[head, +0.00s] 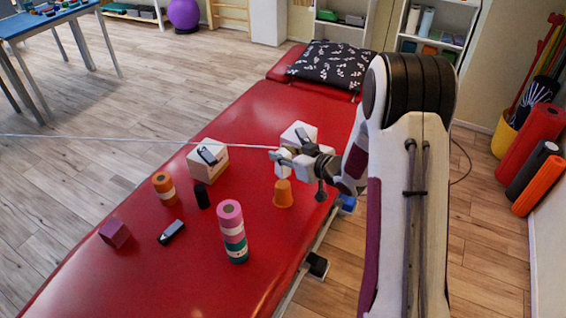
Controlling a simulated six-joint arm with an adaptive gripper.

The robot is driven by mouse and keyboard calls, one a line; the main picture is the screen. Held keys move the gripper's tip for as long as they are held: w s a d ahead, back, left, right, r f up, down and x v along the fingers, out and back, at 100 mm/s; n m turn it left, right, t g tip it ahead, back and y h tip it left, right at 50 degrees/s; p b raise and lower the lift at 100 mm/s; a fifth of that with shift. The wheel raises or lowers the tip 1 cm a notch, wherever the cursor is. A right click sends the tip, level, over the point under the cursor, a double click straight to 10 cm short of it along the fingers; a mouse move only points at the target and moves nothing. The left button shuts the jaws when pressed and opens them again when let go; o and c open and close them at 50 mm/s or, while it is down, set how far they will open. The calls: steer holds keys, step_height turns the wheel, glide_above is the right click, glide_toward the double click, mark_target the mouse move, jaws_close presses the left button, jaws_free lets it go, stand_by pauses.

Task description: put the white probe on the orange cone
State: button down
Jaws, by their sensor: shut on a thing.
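The orange cone (283,195) stands on the red treatment table (262,115), near its right edge. My gripper (286,160) is above the cone, slightly behind it in the picture. It is shut on a small white piece (281,168), which looks like the white probe. The probe is small here and partly hidden by the fingers. Its lower end seems to be just above the cone's top; I cannot tell whether they touch.
Wooden box (208,162), orange-banded roll (165,188), black cylinder (202,196), striped column (232,231), grey device (171,232) and purple cube (115,233) stand left of the cone. A white box (298,134) is behind my gripper. A thin pale line crosses from the left.

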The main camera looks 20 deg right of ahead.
steer(key=shift+f, duration=1.85)
steer(key=shift+f, duration=0.15)
steer(key=c, duration=1.7)
jaws_free()
steer(key=shift+s+r, duration=0.1)
steer(key=shift+r, duration=0.1)
steer(key=v, duration=1.1)
steer(key=shift+s+d+r, duration=0.1)
steer(key=shift+s+d, duration=0.1)
steer(key=shift+s, duration=0.1)
steer(key=shift+r, duration=0.1)
